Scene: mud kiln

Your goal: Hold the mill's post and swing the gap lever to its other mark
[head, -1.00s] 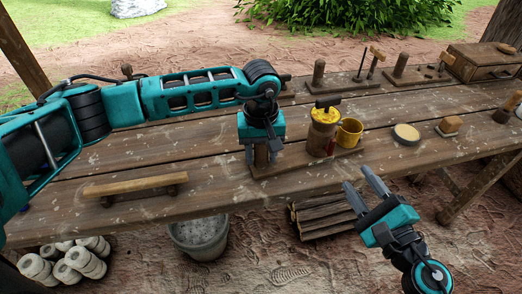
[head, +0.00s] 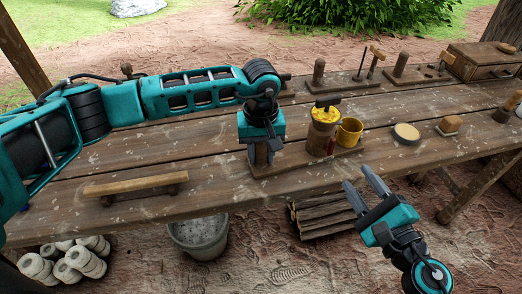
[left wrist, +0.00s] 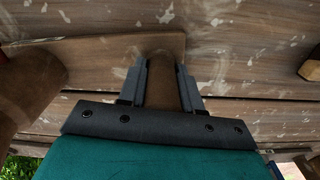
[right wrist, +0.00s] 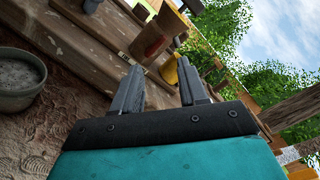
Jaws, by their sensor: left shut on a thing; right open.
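The mill stands on a wooden board on the bench: a brown cylinder (head: 321,139) with a yellow top (head: 325,114) and a dark lever (head: 328,102) across it. Left of it on the same board is the wooden post (head: 261,156). My left gripper (head: 262,157) comes from above and is shut on the post, which shows between its fingers in the left wrist view (left wrist: 162,82). My right gripper (head: 365,182) is open and empty in front of the bench edge, below and right of the mill. In the right wrist view the mill (right wrist: 152,42) lies beyond its fingers.
A yellow mug (head: 349,133) stands right beside the mill. A round pale-topped tin (head: 406,134) and a wooden block (head: 449,125) are further right. A wooden bar (head: 136,186) lies at the bench's left front. A grey bucket (head: 200,236) and stacked firewood (head: 322,218) are below.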

